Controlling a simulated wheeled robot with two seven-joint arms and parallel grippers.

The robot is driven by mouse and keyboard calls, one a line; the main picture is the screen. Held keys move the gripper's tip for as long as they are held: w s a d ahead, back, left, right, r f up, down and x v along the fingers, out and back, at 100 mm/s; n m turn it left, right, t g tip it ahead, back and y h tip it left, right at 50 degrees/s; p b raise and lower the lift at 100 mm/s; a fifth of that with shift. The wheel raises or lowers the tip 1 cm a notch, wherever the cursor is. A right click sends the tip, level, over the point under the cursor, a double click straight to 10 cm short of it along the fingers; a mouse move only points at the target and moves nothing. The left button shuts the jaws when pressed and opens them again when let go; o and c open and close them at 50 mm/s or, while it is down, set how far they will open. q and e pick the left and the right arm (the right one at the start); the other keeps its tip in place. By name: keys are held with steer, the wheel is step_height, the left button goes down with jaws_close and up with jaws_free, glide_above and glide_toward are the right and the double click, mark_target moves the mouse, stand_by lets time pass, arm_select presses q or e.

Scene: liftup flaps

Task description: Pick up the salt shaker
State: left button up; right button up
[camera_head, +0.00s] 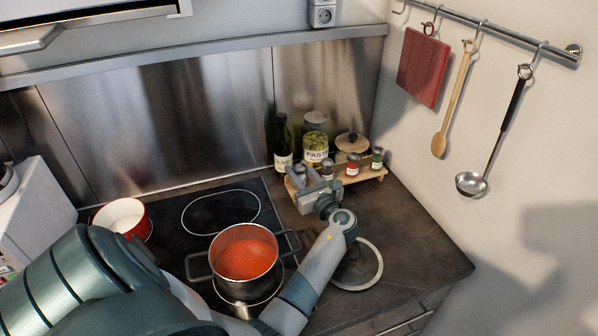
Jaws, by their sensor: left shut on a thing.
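My left gripper (312,178) reaches over the front left edge of a small wooden tray (371,174). It is shut on a small shaker with a grey top, which looks like the salt shaker (327,168). My gripper hides much of the shaker, and I cannot tell whether it is clear of the tray. A red spice jar (352,165) and a green spice jar (377,158) stand to its right on the tray. My right gripper is out of view.
A dark bottle (282,145), a pasta jar (315,143) and a lidded pot (352,143) stand behind. A pot of red soup (245,258) sits on the hob below my forearm. A glass lid (357,264) lies right of my arm.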

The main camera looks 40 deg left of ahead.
arm_select(q)
steer(key=r+p, duration=0.4)
steer(key=shift+w+d+r, duration=0.1)
steer(key=shift+d+r, duration=0.1)
steer(key=shift+r, duration=0.05)
steer(key=w+d+r+p, duration=0.3)
steer(key=w+d+r, duration=0.2)
steer(key=d, duration=0.5)
steer(key=shift+r+p, duration=0.35)
steer(key=shift+r, duration=0.15)
steer(key=shift+s, duration=0.15)
